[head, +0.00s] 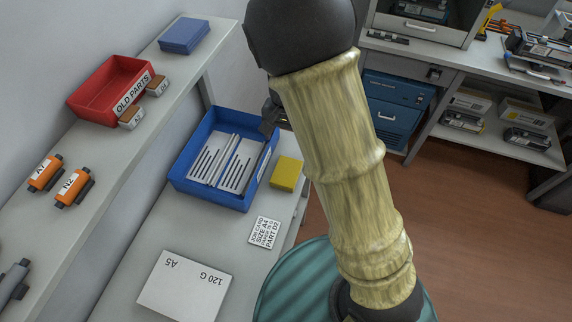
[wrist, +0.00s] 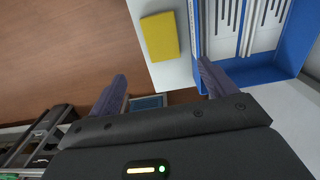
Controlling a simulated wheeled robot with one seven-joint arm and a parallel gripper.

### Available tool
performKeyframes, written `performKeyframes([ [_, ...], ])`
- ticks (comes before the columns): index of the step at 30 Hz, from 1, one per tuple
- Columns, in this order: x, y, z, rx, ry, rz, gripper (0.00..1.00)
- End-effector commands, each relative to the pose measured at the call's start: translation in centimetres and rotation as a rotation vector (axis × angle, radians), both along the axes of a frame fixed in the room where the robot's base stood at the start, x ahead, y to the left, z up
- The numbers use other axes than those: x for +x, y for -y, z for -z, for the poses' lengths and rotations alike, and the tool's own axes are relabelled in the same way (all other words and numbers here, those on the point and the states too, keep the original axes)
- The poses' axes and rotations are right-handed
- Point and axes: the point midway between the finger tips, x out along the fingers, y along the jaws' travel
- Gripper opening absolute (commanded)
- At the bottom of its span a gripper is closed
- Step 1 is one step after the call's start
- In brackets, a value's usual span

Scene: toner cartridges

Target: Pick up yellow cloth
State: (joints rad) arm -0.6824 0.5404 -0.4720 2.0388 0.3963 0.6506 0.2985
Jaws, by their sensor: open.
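The yellow cloth (head: 286,174) is a flat folded rectangle on the light grey bench, just right of the blue tray (head: 178,170). It also shows in the wrist view (wrist: 160,36), near the bench edge, beyond and between my fingers. My gripper (wrist: 160,86) is open and empty, its two dark fingers apart, with the cloth a short way ahead of it. In the head view my arm hides most of the gripper; a dark part of it shows above the tray's right side.
The blue tray holds grey slotted plates. A job card (head: 265,233) and a white A5 paper pack (head: 184,286) lie nearer on the bench. A raised shelf at left bears a red "OLD PARTS" bin (head: 88,84) and orange cartridges (head: 72,188). Open floor lies to the right.

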Motion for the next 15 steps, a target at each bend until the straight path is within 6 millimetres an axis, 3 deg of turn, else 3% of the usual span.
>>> performKeyframes([
  [8,0.0,0.1,0.5,-0.001,-0.001,0.001,0.84],
  [15,-0.1,0.2,3.9,-0.002,-0.005,0.002,0.84],
])
